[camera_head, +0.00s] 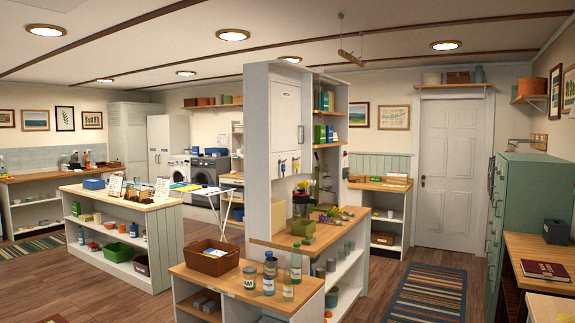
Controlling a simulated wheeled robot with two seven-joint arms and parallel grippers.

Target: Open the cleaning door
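No door in view carries a readable label, so I cannot tell which is the cleaning door. A white panelled door (450,185) on the back wall at right is shut, with a dark handle on its left side. A white cupboard door (285,115) high on the tall central unit looks shut, with a small dark handle near its right edge. At the far back left stand a louvred white cupboard (128,138) and a tall white cupboard (159,146), both apparently shut. Neither of my grippers is in view.
A low wooden-topped unit (222,283) with jars and a brown basket (212,259) stands in front. A white island (152,225) is at left, a green cabinet (535,205) at right. Wooden floor with a striped rug (432,290) lies before the panelled door.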

